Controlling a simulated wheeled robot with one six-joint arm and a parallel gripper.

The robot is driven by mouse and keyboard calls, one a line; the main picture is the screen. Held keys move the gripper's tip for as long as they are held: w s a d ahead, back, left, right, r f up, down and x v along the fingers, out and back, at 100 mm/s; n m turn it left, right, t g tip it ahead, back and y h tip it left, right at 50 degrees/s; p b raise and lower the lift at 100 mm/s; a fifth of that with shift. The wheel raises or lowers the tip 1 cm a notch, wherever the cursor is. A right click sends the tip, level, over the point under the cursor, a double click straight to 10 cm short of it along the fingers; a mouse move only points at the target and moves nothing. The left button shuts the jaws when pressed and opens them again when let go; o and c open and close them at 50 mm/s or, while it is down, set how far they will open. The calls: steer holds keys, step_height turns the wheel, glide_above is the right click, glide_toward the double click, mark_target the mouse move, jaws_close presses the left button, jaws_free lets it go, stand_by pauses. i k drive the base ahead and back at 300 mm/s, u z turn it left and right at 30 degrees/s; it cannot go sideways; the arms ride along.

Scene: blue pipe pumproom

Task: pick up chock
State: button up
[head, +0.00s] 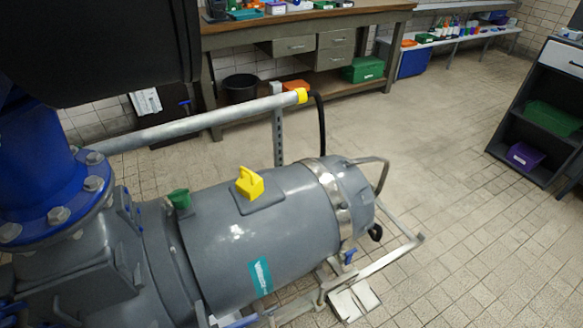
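A small yellow wedge-shaped block with a raised handle-like part, which looks like the chock (250,183), sits on a flat dark pad on top of the grey motor housing (225,235). Nothing is touching the chock from above. My gripper is not in view, so its fingers cannot be seen. A large dark shape fills the upper left of the head view and hides part of the room behind it; it may be part of my arm.
A blue flanged pipe (50,170) stands left of the motor. A metal rail (200,120) with a yellow end runs behind it. A green cup-like part (180,198) sits left of the chock. A workbench (300,22) and dark shelf (540,110) stand beyond.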

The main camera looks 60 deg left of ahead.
mark_target(250, 185)
steer(key=i, duration=0.55)
steer(key=u, duration=2.6)
steer(key=i, duration=0.5)
steer(key=z, duration=0.05)
